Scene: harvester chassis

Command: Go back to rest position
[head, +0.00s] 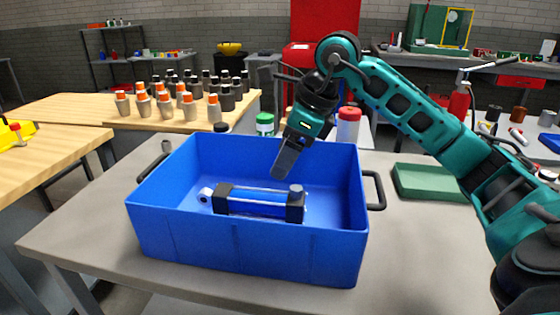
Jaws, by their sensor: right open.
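My right arm reaches in from the right, and my right gripper (286,160) hangs over the blue crate (245,248). Its fingers point down into the crate, above and behind a cylinder with black end blocks (258,205). The fingers overlap in this view, and the gripper appears empty and apart from the cylinder. The cylinder lies lengthwise on the crate floor, with a round eye end at its left. My left gripper does not show.
The crate stands on a grey table (90,220) with handles at both ends. A green tray (430,183) lies to the right. Bottles with green (265,125) and red caps stand behind the crate. A wooden table (100,108) with several orange-capped bottles is at back left.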

